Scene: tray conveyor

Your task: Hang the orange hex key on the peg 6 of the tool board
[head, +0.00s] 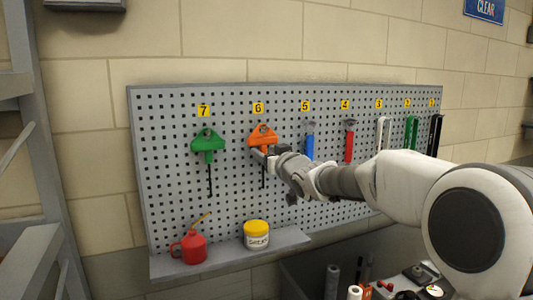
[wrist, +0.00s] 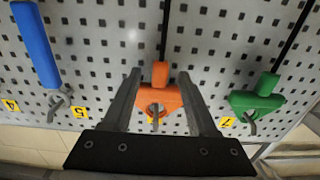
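The orange hex key (head: 262,135) hangs upright on the tool board (head: 230,190) under the yellow label 6 (head: 258,107). In the wrist view, which is upside down, the hook of peg 6 passes through the hole in its orange handle (wrist: 172,98), and its dark shaft runs up the picture along the board. My gripper (head: 262,153) is in front of the handle's lower part. In the wrist view, its two fingers (wrist: 160,72) are apart on either side of the handle's narrow collar, with gaps showing. Whether they reach the collar's depth is hard to tell.
A green hex key (head: 208,145) hangs at label 7, and a blue-handled tool (head: 309,145) at label 5. A red-handled tool (head: 349,145) and more tools hang further right. A shelf (head: 225,256) below holds a red oil can (head: 189,248) and a yellow-lidded tub (head: 256,236).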

